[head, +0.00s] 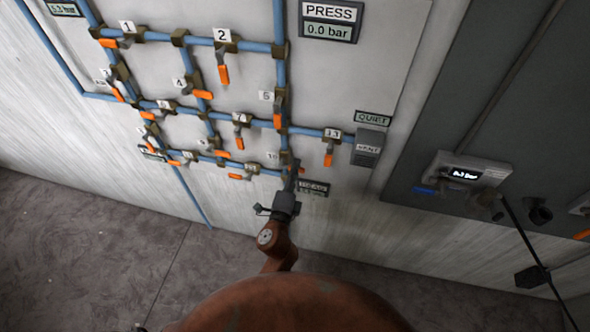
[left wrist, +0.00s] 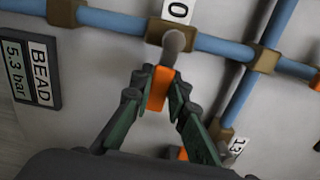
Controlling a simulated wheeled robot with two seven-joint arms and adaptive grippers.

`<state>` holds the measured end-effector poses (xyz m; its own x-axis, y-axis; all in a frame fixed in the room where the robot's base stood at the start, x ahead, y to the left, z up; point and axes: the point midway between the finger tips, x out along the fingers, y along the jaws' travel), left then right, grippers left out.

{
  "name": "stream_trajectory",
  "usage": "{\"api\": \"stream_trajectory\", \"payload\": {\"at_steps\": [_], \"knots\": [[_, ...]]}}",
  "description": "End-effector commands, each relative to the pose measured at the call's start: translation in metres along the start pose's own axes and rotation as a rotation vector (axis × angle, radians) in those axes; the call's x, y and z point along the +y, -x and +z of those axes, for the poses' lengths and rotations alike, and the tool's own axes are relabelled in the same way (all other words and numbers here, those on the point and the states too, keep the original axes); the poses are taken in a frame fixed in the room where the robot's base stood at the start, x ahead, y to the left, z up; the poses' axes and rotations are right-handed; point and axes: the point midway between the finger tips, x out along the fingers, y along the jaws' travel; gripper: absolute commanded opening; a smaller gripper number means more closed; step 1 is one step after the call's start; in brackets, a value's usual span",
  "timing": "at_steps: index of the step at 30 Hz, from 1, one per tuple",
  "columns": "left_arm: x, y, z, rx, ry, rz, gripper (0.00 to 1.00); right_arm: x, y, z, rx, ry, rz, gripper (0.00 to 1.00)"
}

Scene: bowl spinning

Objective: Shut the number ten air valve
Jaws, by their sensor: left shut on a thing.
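The number ten valve is on the blue pipework of the wall panel. Its number tag (head: 272,155) shows in the head view, and in the left wrist view part of the tag (left wrist: 178,10) shows a 0 at the top edge. Its orange handle (left wrist: 158,90) hangs from a grey stem (left wrist: 174,42) and lies about square across the blue pipe (left wrist: 219,46). My left gripper (left wrist: 161,82) is shut on the orange handle, one green finger on each side. In the head view my left gripper (head: 293,176) covers most of this valve. My right gripper is not in view.
Several other orange-handled valves sit close by, such as number 13 (head: 328,158) and number 2 (head: 223,73). The BEAD gauge (left wrist: 28,72) reads 5.3 bar and the PRESS gauge (head: 328,21) reads 0.0 bar. A grey box (head: 368,147) is at the pipe's right end.

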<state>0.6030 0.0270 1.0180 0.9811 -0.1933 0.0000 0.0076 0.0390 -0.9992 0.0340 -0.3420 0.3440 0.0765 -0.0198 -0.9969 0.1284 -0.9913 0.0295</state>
Motion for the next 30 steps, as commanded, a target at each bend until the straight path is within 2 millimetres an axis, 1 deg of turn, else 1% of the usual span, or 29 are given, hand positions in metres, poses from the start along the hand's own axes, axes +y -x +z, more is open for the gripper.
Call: {"api": "stream_trajectory", "payload": {"at_steps": [7,20,21,28,30], "knots": [[-0.0029,-0.0001,0.0012,-0.002,0.050,0.000,0.00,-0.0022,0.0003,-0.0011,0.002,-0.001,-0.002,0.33],[-0.0034,-0.0001,0.0012,-0.002,0.060,-0.001,0.00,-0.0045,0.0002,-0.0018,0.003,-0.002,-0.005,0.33],[-0.0035,-0.0001,0.0012,-0.002,0.059,-0.001,0.17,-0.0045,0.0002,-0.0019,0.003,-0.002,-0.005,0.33],[-0.0031,0.0000,0.0006,-0.001,0.057,-0.001,0.33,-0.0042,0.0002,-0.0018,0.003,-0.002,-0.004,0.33],[-0.0030,0.0000,0.0005,-0.001,0.056,0.000,0.33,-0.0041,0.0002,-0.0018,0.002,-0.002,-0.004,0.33]]}}
